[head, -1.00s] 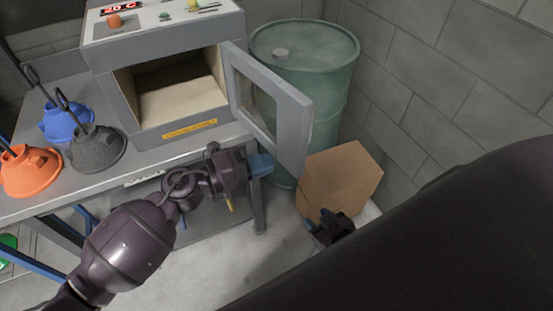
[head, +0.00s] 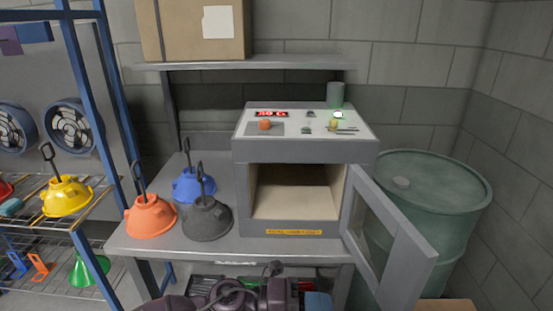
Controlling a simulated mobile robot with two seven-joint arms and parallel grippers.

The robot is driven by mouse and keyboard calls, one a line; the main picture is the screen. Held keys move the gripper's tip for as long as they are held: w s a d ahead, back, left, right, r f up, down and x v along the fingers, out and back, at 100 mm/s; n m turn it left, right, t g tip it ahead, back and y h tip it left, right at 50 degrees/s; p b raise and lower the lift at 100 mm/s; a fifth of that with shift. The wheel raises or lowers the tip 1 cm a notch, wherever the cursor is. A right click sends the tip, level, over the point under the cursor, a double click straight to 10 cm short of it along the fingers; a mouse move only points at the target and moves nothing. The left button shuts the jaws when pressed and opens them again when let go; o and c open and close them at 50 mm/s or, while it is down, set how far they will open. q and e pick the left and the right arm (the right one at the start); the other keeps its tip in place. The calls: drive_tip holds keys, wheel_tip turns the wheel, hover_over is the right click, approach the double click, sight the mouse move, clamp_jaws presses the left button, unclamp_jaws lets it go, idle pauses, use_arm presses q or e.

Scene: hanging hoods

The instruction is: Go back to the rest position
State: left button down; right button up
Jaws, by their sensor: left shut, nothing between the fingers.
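My left gripper (head: 318,301) shows at the bottom edge, in front of the bench and below its top. Its blue fingertips are close together, with nothing seen between them, and the frame cuts off part of it. My right gripper is out of view. An orange hood (head: 150,218), a blue hood (head: 193,186) and a dark grey hood (head: 207,221) stand on the left of the bench (head: 228,246), each with a black hook on top. A yellow hood (head: 68,198) sits on the wire rack at the left.
The oven (head: 305,150) on the bench is empty, its door (head: 405,250) swung open toward the front right. A green drum (head: 440,225) stands behind the door. The blue-framed rack (head: 95,110) is at the left. A cardboard box (head: 180,35) sits on the shelf above.

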use_arm(q)
drive_tip(key=w+a+r+n+t, duration=0.4)
drive_tip(key=w+r+n+t, duration=0.3)
drive_tip(key=w+n+t, duration=0.25)
drive_tip(key=w+a+f+n+t+y, duration=0.1)
drive_tip(key=a+f+n+t+y, duration=0.4)
drive_tip(key=a+n, duration=0.35)
drive_tip(key=a+f+n+t+y, duration=0.3)
drive_tip(key=a+f+n+y, duration=0.2)
drive_tip(key=a+n+y, duration=0.4)
drive_tip(key=s+a+f+n+g+y, duration=0.2)
drive_tip(key=s+a+f+n, duration=0.2)
drive_tip(key=s+a+f, duration=0.3)
drive_tip(key=s+a+f+n+g+y, duration=0.2)
drive_tip(key=s+a+f+n, duration=0.2)
drive_tip(key=s+a+f, duration=0.4)
drive_tip(key=s+f, duration=0.3)
drive_tip(key=s, duration=0.1)
drive_tip(key=shift+s+a+n, duration=0.15)
drive_tip(key=shift+s+n, duration=0.2)
drive_tip(key=shift+n, duration=0.05)
drive_tip(key=shift+g, duration=0.25)
